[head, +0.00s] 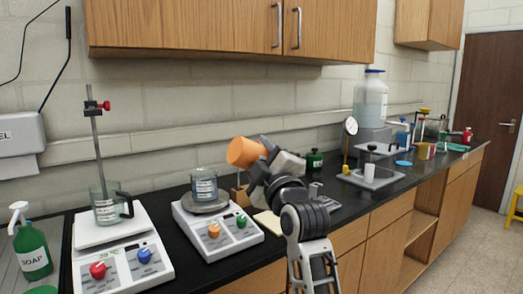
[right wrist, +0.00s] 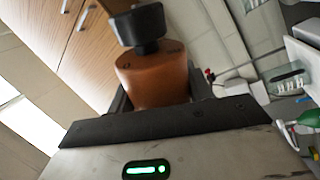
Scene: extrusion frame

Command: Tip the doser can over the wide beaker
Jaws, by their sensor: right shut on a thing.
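My right gripper (head: 262,160) is shut on the orange doser can (head: 242,152), above the bench. The can is tilted well over, close to lying on its side, with one orange end toward the left. In the right wrist view the can (right wrist: 152,80) sits between the fingers, with a black cap (right wrist: 138,27) at its far end. A glass beaker (head: 204,186) with markings stands on the right hotplate, below and left of the can. Another glass beaker (head: 104,207) stands on the left hotplate. I cannot tell for sure which is the wide one. My left gripper is not in view.
The right hotplate (head: 240,239) and left hotplate (head: 112,236) sit on the black bench. A metal stand rod (head: 96,150) rises over the left beaker. A green soap bottle (head: 32,250) is at the far left. A dark green bottle (head: 314,160) stands behind my right arm.

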